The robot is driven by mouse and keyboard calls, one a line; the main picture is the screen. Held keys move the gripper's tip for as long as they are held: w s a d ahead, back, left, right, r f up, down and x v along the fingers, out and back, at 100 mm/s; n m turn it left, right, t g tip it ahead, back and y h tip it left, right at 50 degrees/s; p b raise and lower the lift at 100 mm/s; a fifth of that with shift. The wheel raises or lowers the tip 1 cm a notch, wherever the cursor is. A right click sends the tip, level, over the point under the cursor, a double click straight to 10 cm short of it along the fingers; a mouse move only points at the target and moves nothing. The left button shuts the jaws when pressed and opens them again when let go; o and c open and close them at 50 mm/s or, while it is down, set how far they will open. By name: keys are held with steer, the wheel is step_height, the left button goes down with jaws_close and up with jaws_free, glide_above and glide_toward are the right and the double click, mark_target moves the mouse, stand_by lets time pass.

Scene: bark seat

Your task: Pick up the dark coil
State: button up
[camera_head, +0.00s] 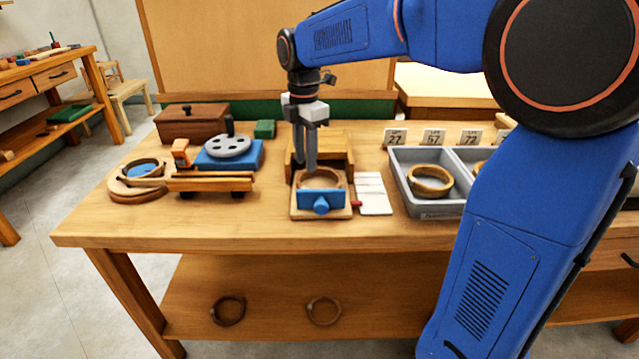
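A dark brown coil (229,322) lies on the lower shelf under the bench, at the left. A slightly lighter brown coil (323,322) lies to its right on the same shelf. My gripper (307,168) points down above the bench top, far above the dark coil. Its fingers look close together, at the wooden fixture with a blue front block (320,202). A brown coil (320,188) sits in that fixture, close to the fingertips. I cannot tell whether the fingers touch it or how far they are apart.
A grey divided tray (425,210) on the right holds a light brown coil (430,187). My arm hides part of it. A round wooden stand with a coil (143,179), a blue block with a grey disc (229,146) and a brown box (190,122) stand left. The shelf has free room.

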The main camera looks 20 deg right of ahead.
steer(key=shift+f, duration=1.4)
jaws_close()
steer(key=shift+r, duration=0.1)
step_height(320, 180, up, 10)
